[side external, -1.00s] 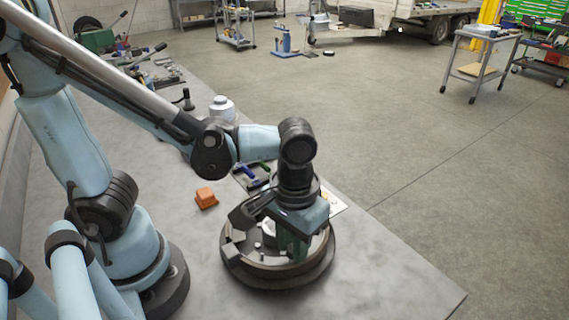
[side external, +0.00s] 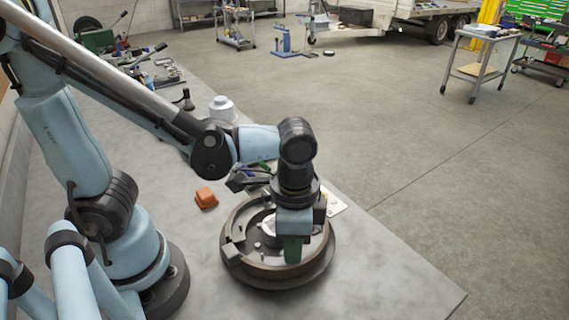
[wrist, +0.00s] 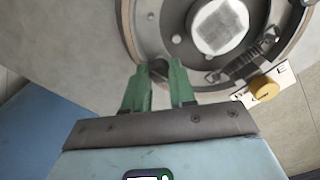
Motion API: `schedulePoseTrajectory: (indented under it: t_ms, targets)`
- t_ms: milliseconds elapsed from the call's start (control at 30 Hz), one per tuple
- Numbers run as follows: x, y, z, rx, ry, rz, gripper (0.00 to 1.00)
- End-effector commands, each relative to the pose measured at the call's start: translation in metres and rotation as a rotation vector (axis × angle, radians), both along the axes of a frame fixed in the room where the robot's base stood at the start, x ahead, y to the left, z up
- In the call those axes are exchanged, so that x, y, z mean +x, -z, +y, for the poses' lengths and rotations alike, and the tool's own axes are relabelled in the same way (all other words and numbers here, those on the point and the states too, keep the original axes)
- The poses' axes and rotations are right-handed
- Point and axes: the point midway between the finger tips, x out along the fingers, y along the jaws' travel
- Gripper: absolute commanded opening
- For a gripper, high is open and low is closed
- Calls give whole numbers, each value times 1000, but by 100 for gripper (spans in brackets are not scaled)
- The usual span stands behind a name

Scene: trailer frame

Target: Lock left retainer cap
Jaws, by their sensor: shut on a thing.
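A round, dark brake-like assembly (side external: 234,266) lies flat on the grey bench, and it fills the upper right of the wrist view (wrist: 145,30). My gripper (side external: 292,258) points down over its near right part. In the wrist view my green fingers (wrist: 162,70) reach the assembly's rim, with a small dark round piece (wrist: 158,66) between their tips. The piece looks like a retainer cap, but the fingers partly cover it. I cannot tell whether it is locked. A pale hub (wrist: 218,27) sits in the middle of the assembly, with a spring (wrist: 235,66) beside it.
An orange block (side external: 206,197) lies on the bench left of the assembly. A white container (side external: 222,108) and dark tools (side external: 247,178) stand behind. A mustard knob (wrist: 264,88) shows by the rim. The bench's front right is clear.

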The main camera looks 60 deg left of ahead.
Motion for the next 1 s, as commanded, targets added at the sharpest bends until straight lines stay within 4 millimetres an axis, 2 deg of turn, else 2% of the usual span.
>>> schedulePoseTrajectory:
  t_ms: [300,833,867,1000]
  targets:
    - [1,0,0,-1,113,-3,0]
    - [1,0,0,-2,132,-4,0]
    - [1,0,0,-2,132,-4,30]
    - [1,0,0,-1,132,-3,51]
